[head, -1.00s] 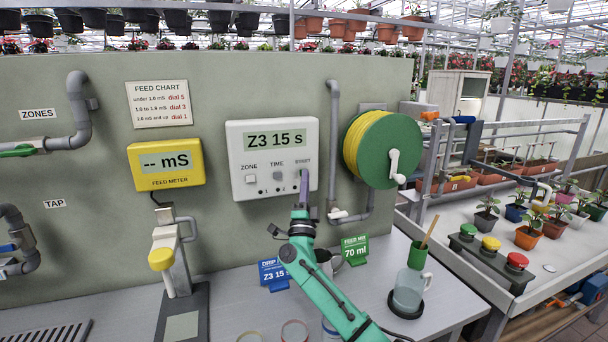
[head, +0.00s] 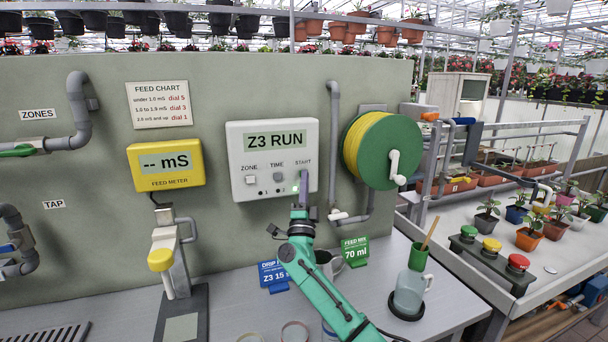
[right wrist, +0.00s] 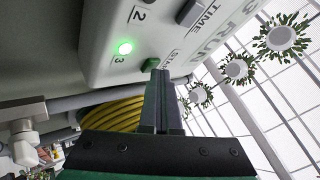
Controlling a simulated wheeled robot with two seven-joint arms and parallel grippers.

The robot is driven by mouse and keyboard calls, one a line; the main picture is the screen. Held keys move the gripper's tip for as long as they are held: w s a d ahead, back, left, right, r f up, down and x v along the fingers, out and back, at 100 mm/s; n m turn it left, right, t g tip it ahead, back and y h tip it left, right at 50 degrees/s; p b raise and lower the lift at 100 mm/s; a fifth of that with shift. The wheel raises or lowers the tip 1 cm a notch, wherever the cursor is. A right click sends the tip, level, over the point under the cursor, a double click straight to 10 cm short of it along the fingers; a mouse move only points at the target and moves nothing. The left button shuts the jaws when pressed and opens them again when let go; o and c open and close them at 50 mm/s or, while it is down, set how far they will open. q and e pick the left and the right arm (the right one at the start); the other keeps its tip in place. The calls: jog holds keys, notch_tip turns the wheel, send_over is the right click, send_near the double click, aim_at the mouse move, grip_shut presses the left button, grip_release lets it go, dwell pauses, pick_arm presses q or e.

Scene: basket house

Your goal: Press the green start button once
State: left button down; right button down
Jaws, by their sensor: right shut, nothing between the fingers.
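The white controller box (head: 272,160) on the wall shows "Z3 RUN" on its display. It has ZONE, TIME and START labels. The green start button (right wrist: 150,64) shows in the right wrist view, partly hidden behind my fingertips; in the head view my fingers cover it. My right gripper (head: 304,174) is shut and empty, its tips at the START button and seemingly touching it. It also shows in the right wrist view (right wrist: 161,74). A green lamp (right wrist: 124,47) beside the number 3 is lit. My left gripper is not in view.
A green hose reel (head: 390,145) with yellow hose is just right of the controller. A yellow feed meter (head: 166,164) hangs to its left. Blue (head: 272,275) and green (head: 355,250) cards, a mug and a jug (head: 409,290) stand on the bench below.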

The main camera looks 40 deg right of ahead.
jog(key=shift+s+a+p, duration=0.25)
jog(key=shift+s+p, duration=0.35)
jog(key=shift+s, duration=0.1)
jog(key=s+p, duration=0.1)
jog(key=s+a+p, duration=0.1)
jog(key=s+p, duration=0.2)
jog(key=shift+s+a, duration=0.35)
jog(key=shift+f, duration=0.1)
dwell(0.5)
